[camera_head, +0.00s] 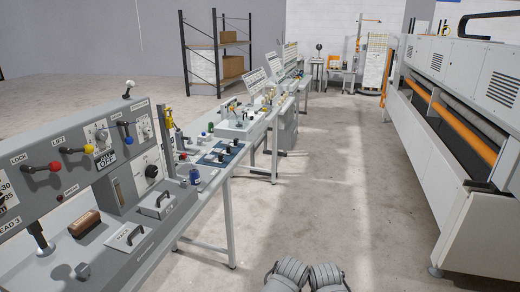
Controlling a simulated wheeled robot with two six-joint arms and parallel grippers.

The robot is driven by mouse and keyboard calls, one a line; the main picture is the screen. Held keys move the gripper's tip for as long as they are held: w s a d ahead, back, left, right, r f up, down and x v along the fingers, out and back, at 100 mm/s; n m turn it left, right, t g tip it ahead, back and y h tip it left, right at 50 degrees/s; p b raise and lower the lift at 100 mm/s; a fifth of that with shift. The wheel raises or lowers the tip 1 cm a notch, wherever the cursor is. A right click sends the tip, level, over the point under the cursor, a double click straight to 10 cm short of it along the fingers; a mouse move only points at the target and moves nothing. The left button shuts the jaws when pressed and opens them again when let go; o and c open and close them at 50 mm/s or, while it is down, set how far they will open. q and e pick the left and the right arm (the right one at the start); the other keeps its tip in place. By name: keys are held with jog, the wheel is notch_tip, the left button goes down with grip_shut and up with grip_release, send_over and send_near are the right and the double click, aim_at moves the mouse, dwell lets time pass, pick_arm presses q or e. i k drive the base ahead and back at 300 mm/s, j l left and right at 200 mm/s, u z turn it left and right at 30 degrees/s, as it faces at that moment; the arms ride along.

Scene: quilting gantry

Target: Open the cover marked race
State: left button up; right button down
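The cover marked race (117,240) is a pale flat plate with a dark arched handle, set in the sloping lower face of the grey control panel at the left. Its small label is hard to read. It looks shut and lies flat. Two grey ribbed shapes at the bottom edge appear to be my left gripper (289,274) and my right gripper (326,276). They are side by side, well to the right of the cover and apart from it. Their fingers cannot be made out, and no held object shows.
Near the cover are a brown-handled brush (84,223), another handled cover (156,203) and a red-knobbed lever (54,167). Benches with small parts (240,124) run behind the panel. A long machine (450,150) stands at the right. The floor between is clear.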

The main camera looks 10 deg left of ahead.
aim_at(127, 233)
jog(key=u, duration=1.6)
jog(key=i+l+u, duration=0.1)
jog(key=l, duration=0.15)
